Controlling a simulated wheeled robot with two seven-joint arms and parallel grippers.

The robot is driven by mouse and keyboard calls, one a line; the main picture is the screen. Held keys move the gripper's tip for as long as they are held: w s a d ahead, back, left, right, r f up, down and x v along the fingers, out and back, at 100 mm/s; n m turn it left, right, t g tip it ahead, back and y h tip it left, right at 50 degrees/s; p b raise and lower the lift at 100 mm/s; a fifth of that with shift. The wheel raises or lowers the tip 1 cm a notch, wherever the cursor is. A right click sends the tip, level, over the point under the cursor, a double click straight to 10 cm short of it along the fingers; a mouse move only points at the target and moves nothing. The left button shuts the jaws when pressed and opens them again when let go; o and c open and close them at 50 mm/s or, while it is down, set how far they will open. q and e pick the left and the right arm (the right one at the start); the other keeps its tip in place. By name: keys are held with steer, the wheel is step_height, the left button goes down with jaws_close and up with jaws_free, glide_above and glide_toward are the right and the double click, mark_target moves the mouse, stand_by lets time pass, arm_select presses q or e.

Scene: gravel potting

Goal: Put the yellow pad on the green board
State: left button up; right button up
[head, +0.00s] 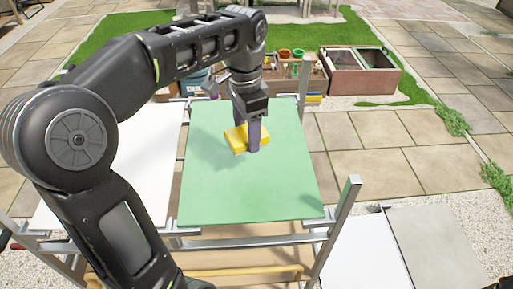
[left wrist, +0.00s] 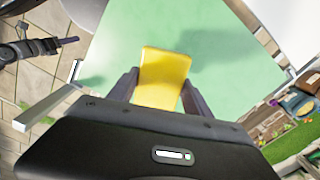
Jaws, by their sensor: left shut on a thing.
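The yellow pad (head: 236,140) is between the fingers of my left gripper (head: 253,147), which is shut on it. The pad is over the middle to upper part of the green board (head: 245,190). I cannot tell whether it touches the board. In the left wrist view the pad (left wrist: 163,78) stands out between the two dark fingers of the left gripper (left wrist: 158,92), with the green board (left wrist: 230,85) behind it. My right gripper (left wrist: 70,41) shows small at the left of that view; its finger opening is unclear.
A white panel (head: 55,195) lies left of the green board. Metal frame posts (head: 341,215) stand around the board. A brown planter box (head: 362,72) and small pots (head: 284,54) are at the back. Another white panel (head: 362,258) is at the lower right.

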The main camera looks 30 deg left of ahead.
arm_select(q)
glide_above(248, 170)
steer(key=shift+f, duration=3.15)
step_height(248, 170, down, 3)
steer(key=shift+f+p, duration=0.15)
steer(key=shift+p, duration=0.25)
steer(key=shift+f, duration=0.2)
steer(key=shift+f, duration=0.2)
steer(key=o, duration=1.3)
steer(key=shift+r, duration=0.15)
